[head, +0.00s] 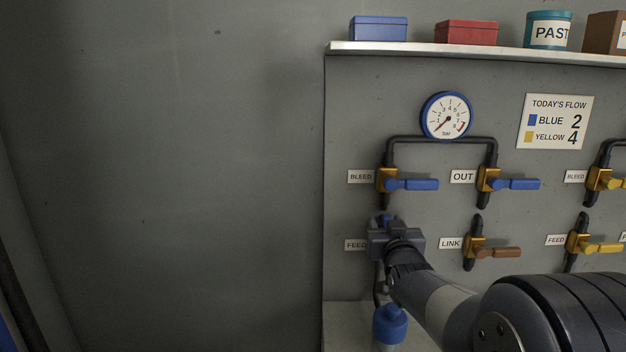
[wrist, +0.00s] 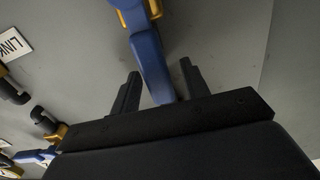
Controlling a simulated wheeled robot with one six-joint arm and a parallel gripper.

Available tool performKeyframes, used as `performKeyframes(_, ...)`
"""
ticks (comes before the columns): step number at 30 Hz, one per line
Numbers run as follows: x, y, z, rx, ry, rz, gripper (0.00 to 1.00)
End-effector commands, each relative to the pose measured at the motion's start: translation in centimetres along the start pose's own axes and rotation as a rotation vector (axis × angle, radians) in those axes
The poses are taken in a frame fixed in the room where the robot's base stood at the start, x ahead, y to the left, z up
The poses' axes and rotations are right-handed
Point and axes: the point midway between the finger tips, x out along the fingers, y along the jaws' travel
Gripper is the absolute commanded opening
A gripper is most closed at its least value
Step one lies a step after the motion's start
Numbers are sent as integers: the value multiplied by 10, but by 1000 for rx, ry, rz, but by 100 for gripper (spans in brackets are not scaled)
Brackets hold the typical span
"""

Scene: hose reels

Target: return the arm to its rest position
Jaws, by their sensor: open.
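My gripper (head: 397,238) is in front of the wall panel at the left FEED valve and hides most of that valve in the head view. In the wrist view my gripper (wrist: 160,70) is open, with its two dark fingers apart. A blue lever (wrist: 148,55) on a brass valve body runs between the fingers, with visible gaps on both sides. My arm reaches in from the lower right of the head view.
Above are the BLEED lever (head: 410,184) and OUT lever (head: 515,184), both blue and horizontal. The brown LINK lever (head: 497,252) is close on the right. A blue-rimmed gauge (head: 447,117) reads low. A shelf (head: 480,54) holds boxes. The wall left is bare.

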Motion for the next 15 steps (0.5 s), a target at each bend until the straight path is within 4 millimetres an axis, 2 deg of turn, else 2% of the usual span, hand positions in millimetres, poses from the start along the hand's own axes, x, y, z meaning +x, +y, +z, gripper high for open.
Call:
performKeyframes(5,-19,0,0,-6,1,1,44)
performKeyframes(15,-72,0,0,-7,0,0,44)
